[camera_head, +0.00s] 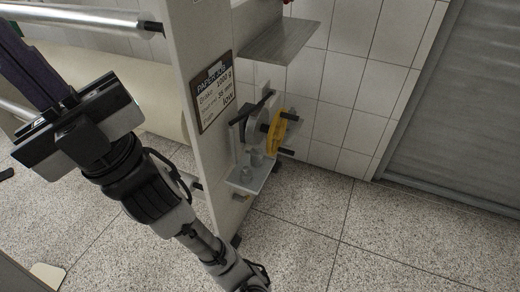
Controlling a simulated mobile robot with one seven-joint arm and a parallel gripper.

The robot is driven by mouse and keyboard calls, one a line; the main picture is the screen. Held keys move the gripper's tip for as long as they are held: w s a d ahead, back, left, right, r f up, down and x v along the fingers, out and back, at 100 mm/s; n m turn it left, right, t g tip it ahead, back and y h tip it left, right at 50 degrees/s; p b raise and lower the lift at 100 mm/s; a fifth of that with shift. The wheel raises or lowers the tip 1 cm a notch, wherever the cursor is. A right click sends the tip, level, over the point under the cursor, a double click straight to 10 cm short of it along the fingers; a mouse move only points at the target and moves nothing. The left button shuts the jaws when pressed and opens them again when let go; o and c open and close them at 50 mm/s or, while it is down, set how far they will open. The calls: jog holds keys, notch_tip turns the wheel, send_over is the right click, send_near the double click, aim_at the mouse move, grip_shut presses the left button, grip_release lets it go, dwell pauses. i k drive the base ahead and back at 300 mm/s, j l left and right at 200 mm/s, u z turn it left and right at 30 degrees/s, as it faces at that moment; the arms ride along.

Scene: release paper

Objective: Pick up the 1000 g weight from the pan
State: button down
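A small grey pan (240,182) sticks out low on the side of a pale upright panel, near the middle of the view. Small grey weights (256,159) stand on it, close together. Their markings are too small to read, so I cannot tell which is 1000 g. My gripper (72,122) is at the left, well apart from the pan, with the panel's edge between them in the picture. I see its black and light-grey body, but not clearly its fingertips, and cannot tell whether it is open. I see no weight in it.
Above the pan are a grey disc (257,127), a yellow part (277,132) and dark rods. A metal shelf (277,42) juts out higher up. A paper roll (150,95) lies behind my gripper. Speckled floor (400,240) is clear at right.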

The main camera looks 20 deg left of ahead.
aim_at(256, 154)
jog(key=i+l+u, duration=0.45)
jog(key=i, duration=0.25)
jog(key=i+l+u, duration=0.15)
jog(key=i, duration=0.35)
